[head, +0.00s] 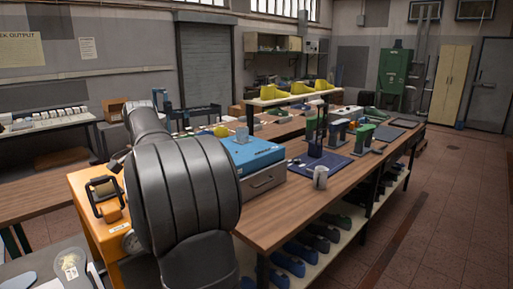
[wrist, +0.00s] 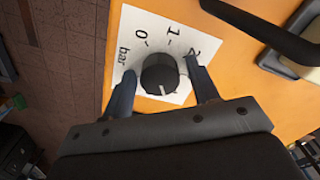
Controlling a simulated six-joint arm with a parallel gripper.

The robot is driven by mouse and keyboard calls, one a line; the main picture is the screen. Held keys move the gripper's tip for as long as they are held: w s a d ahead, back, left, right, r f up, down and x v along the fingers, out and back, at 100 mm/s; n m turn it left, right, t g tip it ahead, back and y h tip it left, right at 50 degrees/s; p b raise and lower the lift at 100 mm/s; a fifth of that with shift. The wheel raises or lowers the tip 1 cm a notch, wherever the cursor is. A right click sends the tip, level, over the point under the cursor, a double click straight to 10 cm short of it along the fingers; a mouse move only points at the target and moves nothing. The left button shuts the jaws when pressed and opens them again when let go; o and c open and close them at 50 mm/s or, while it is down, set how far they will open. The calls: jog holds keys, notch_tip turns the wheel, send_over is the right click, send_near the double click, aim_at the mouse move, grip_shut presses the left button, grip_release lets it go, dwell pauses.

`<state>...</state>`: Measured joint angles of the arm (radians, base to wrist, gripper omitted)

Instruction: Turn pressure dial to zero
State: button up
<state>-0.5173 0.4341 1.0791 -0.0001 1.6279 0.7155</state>
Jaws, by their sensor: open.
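The pressure dial (wrist: 160,74) is a round black knob on a white scale plate (wrist: 150,25) in the wrist view. The plate carries the marks 0, 1 and 2 and the word "bar", and it sits on an orange surface. A pale pointer line on the knob faces the bottom of the picture, away from the 0. My gripper (wrist: 160,68) is open, with one dark finger on each side of the knob. I cannot tell whether the fingers touch it. In the head view my arm hides the dial and gripper.
The orange cabinet (head: 88,220) has a black handle-like frame (head: 105,197) on top. A dark bar (wrist: 265,28) stands close on the right in the wrist view. A blue box (head: 250,150) and a grey mug (head: 320,177) are on the wooden bench (head: 280,205).

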jog(key=shift+c, duration=0.2)
jog(key=c, duration=0.7)
jog(key=shift+o, duration=0.2)
jog(key=n, duration=1.2)
jog(key=shift+n, duration=0.3)
jog(key=n, duration=0.4)
jog(key=o, duration=0.7)
